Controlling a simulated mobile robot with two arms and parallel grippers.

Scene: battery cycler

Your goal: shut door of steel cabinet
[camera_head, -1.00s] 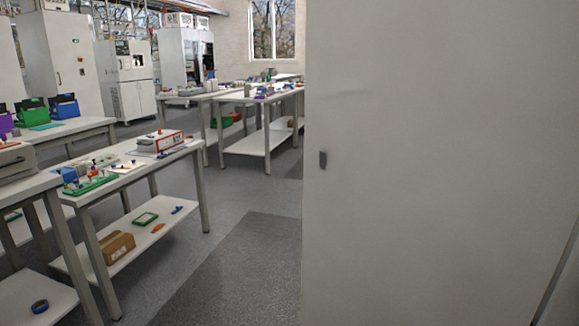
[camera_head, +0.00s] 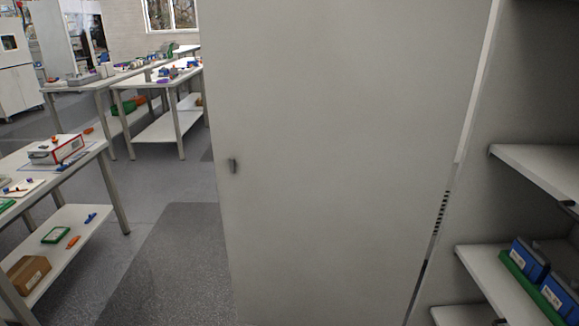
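The steel cabinet's door (camera_head: 330,150) is a large plain grey panel standing open in the middle of the head view. The door's right edge meets the open cabinet (camera_head: 520,85), whose inside shows at the right. Neither of my grippers is in view.
Cabinet shelves (camera_head: 545,165) at the right hold blue boxes (camera_head: 530,262) in a green tray. A workbench (camera_head: 85,160) with a red-and-white box stands at the left, and more benches (camera_head: 160,80) stand behind. Grey floor (camera_head: 185,255) is clear between workbench and door.

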